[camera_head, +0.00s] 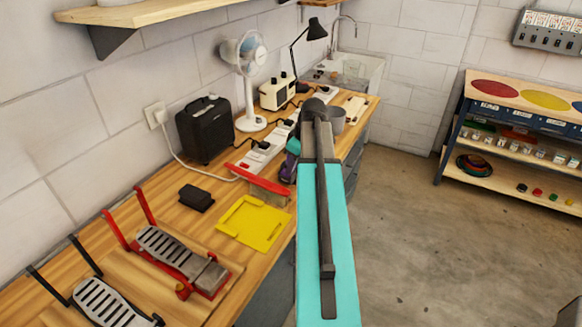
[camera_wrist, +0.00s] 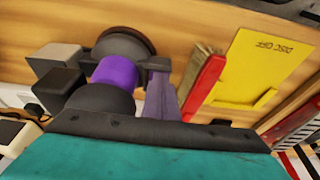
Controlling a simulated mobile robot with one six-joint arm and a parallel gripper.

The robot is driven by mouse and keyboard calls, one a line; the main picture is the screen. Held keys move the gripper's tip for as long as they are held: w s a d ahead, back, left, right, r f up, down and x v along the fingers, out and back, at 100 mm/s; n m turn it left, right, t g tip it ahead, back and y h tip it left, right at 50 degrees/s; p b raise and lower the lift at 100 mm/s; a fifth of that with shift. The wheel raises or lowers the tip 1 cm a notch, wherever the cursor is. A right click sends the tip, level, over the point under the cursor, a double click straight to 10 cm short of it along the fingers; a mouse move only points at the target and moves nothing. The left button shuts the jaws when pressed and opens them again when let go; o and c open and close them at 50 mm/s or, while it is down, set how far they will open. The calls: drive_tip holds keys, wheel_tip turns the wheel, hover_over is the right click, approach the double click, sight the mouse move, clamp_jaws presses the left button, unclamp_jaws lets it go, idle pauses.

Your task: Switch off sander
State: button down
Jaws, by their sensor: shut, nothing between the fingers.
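The sander (camera_head: 290,160) stands on the wooden bench, partly hidden behind my arm in the head view. In the wrist view the sander (camera_wrist: 116,72) shows a purple band, dark grey body parts and a round dark disc. I cannot make out its switch or whether it is running. My gripper (camera_head: 316,108) is at the far end of my teal arm, over the bench's right edge. Its teal and dark grey housing fills the bottom of the wrist view, close to the sander. It is shut and empty; contact with the sander cannot be told.
A red-handled brush (camera_head: 258,179) and a yellow plate (camera_head: 252,222), marked "DISC OFF" in the wrist view, lie nearby. A power strip (camera_head: 258,155), black speaker-like box (camera_head: 205,130) and white fan (camera_head: 246,80) stand behind. Red-framed pedals (camera_head: 168,250) occupy the front. The floor (camera_head: 430,240) at right is clear.

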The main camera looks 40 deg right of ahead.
drive_tip(key=shift+w, duration=0.1)
drive_tip(key=shift+w+a+r, duration=0.25)
drive_tip(key=shift+w+a, duration=0.1)
drive_tip(key=shift+w, duration=0.4)
drive_tip(key=shift+r, duration=0.1)
drive_tip(key=shift+w+p+v, duration=0.15)
drive_tip(key=shift+p+v, duration=0.55)
drive_tip(key=shift+v, duration=0.25)
drive_tip(key=shift+w+p+v, duration=0.2)
drive_tip(key=shift+p+v, duration=0.5)
drive_tip(key=shift+v, duration=0.25)
drive_tip(key=shift+s+r+b, duration=0.35)
drive_tip(key=shift+r, duration=0.2)
drive_tip(key=s+b+v, duration=0.1)
drive_tip(key=b+v, duration=0.1)
drive_tip(key=v, duration=0.6)
drive_tip(key=shift+s+d+r+b, duration=0.15)
drive_tip(key=shift+s+d+b, duration=0.1)
drive_tip(key=shift+s+b, duration=0.15)
